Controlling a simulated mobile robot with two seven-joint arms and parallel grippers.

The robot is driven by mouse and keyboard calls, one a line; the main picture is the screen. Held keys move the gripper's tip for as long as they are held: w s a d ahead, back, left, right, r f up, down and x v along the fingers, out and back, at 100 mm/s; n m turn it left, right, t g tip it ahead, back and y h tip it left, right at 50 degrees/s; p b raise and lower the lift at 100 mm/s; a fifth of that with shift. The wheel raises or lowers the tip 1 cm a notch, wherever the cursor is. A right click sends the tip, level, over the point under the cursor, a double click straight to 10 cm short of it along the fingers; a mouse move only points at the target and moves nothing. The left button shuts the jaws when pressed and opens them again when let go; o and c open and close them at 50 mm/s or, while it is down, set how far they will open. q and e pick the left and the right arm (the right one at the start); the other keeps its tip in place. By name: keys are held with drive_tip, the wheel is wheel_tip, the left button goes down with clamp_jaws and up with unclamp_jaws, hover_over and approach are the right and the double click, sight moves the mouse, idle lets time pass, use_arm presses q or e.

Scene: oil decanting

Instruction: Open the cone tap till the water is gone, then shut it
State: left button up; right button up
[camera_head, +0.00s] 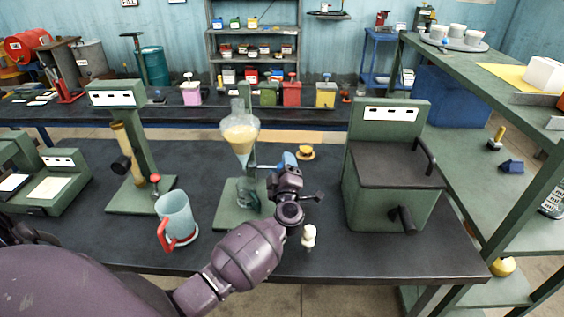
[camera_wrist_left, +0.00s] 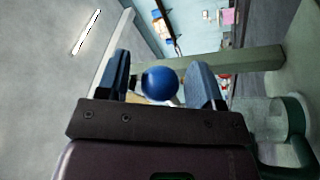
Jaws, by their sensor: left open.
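The glass cone (camera_head: 241,136) hangs on a green stand (camera_head: 229,217). It holds a yellowish layer above a paler lower part. A glass vessel (camera_head: 246,192) stands under it, partly hidden by my arm; its contents are unclear. My left gripper (camera_head: 285,163) is at the right of the cone's lower end, beside the tap. In the left wrist view a blue ball-shaped knob (camera_wrist_left: 160,83) sits between the two open fingers, with a gap at the right finger. The tap's own position is too small to tell. My right gripper is not in view.
A glass jug with a red handle (camera_head: 175,213) stands left of the stand. A green box with a crank (camera_head: 394,180) stands to the right. A small white stopper-like piece (camera_head: 309,235) is near the front edge. Another green stand (camera_head: 146,150) is at left.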

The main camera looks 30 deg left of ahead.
use_arm(q)
drive_tip(key=shift+w+a+r, duration=0.15)
drive_tip(key=shift+w+a, duration=0.25)
drive_tip(key=shift+w, duration=0.1)
clamp_jaws()
